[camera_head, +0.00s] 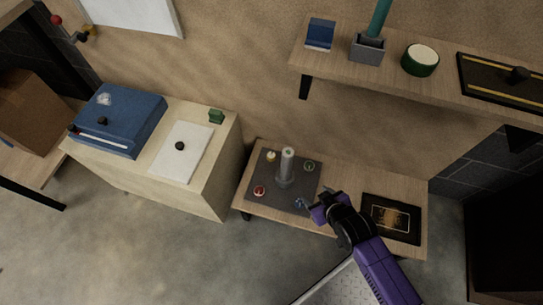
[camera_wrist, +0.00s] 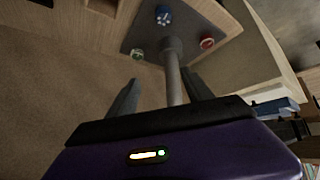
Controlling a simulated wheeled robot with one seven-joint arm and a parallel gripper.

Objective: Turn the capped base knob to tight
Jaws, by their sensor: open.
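A grey square board (camera_head: 270,178) lies on the low wooden table with an upright grey post (camera_head: 287,162) on a wider base at its middle. Around the post sit a pale yellow knob (camera_head: 271,156), a green knob (camera_head: 309,166), a red knob (camera_head: 259,190) and a blue knob (camera_head: 300,203). I cannot tell which is the capped one. My gripper (camera_head: 316,198) is open at the board's right front edge. In the wrist view, the post (camera_wrist: 173,75) shows between the open fingers (camera_wrist: 160,78), with the blue knob (camera_wrist: 163,15), red knob (camera_wrist: 207,43) and green knob (camera_wrist: 138,54) beyond. The yellow knob is hidden there.
A black framed panel (camera_head: 392,218) lies on the table to the right. A shelf (camera_head: 390,84) with several items overhangs the table's back.

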